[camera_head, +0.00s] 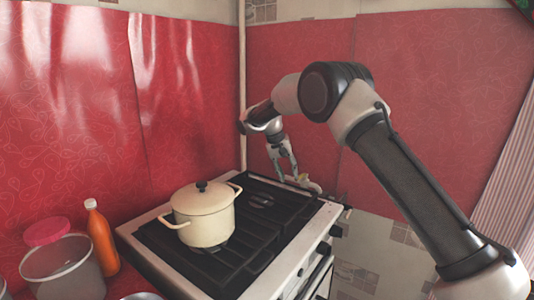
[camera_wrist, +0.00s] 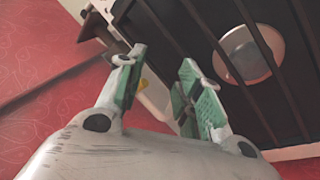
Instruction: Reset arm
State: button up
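My gripper (camera_head: 287,168) is at the end of my arm, above the far right corner of the stove (camera_head: 160,212). In the wrist view my gripper (camera_wrist: 163,72) has its two green-padded fingers spread apart. I see nothing held between them. The stove's dark grate (camera_wrist: 205,22) lies beyond the fingers in that view. A small pale and yellowish thing (camera_head: 304,180) is near the fingertips in the head view; I cannot tell what it is.
A cream lidded pot (camera_head: 203,218) stands on the stove, left of my gripper. Red-covered walls (camera_head: 190,90) close off the back.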

jog(key=s+d+r+t+y, duration=0.1)
jog(key=s+d+r, duration=0.4)
jog(key=s+d, duration=0.4)
jog(key=s+d+r+t+y, duration=0.1)
jog(key=s+d+r, duration=0.4)
jog(key=s, duration=1.7)
jog(key=s+d+r+n+t+y, duration=0.1)
jog(key=s+d+r, duration=0.4)
jog(key=s+d, duration=0.8)
jog(key=shift+s+d+r+y, duration=0.2)
jog(key=shift+s+d+y, duration=0.15)
jog(key=shift+s, duration=1.45)
